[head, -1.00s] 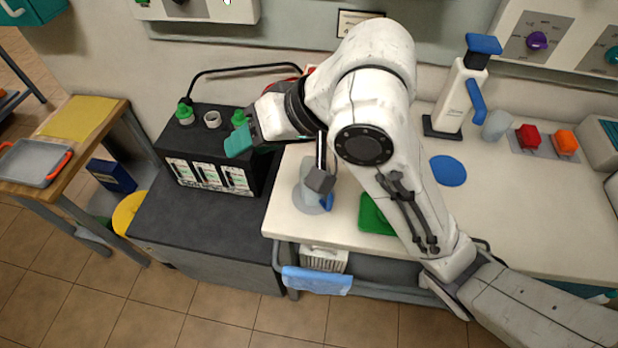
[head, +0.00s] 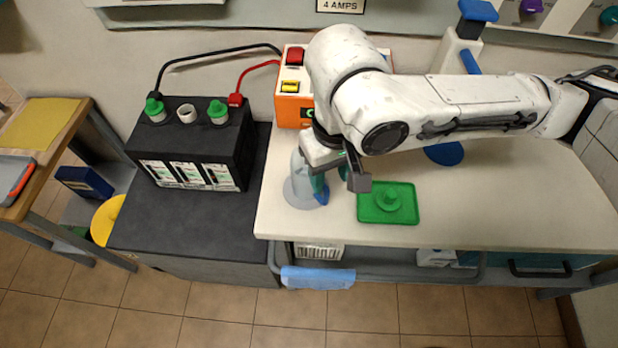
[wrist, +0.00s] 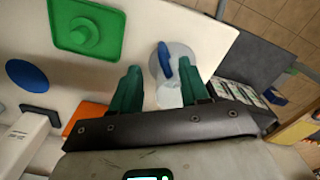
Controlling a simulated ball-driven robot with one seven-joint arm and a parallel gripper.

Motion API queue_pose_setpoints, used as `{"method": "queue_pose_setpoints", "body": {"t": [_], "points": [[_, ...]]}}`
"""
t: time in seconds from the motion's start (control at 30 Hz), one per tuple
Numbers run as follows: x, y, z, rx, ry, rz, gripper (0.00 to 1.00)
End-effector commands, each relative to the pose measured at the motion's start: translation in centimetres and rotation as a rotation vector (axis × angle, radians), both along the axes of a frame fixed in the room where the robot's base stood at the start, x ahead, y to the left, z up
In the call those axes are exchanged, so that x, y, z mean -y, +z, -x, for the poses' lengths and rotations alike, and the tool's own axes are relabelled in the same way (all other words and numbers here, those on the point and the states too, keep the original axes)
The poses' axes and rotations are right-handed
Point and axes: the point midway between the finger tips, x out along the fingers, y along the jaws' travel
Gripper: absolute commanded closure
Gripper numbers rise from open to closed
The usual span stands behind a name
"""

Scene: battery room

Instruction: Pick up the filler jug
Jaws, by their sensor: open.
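The filler jug (head: 300,176) is a pale see-through vessel with a blue handle. It stands on a grey round spot near the left end of the white bench. My gripper (head: 330,184) is open, with green fingers pointing down just to the right of the jug, by its handle. In the wrist view the jug (wrist: 178,62) and its blue handle show beyond and between the two spread fingertips (wrist: 160,76), nearer the right-hand finger. I cannot tell whether a finger touches it. The jug's right side is partly hidden by my gripper in the head view.
A green tray (head: 370,215) with a green cap lies right of the jug. A black battery (head: 195,150) with one uncapped port stands left on a dark cabinet. An orange charger (head: 286,105) is behind. The bench front right is clear.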

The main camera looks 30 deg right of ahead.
Motion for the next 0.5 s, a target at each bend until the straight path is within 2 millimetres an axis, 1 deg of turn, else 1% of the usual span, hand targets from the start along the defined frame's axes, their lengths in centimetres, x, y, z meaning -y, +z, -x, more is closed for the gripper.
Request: {"method": "queue_pose_setpoints", "body": {"t": [0.03,0.1,0.27,0.33,0.5], "points": [[0.0,-0.8,0.0,-0.001,-0.001,0.001,0.55],[0.0,-1.4,0.0,0.000,-0.001,0.001,0.55],[-0.1,-2.4,-0.1,0.001,0.000,0.001,0.55],[-0.2,-3.1,-0.1,0.001,0.000,0.000,0.55],[-0.4,-5.6,-0.3,0.001,0.001,0.001,0.55]]}}
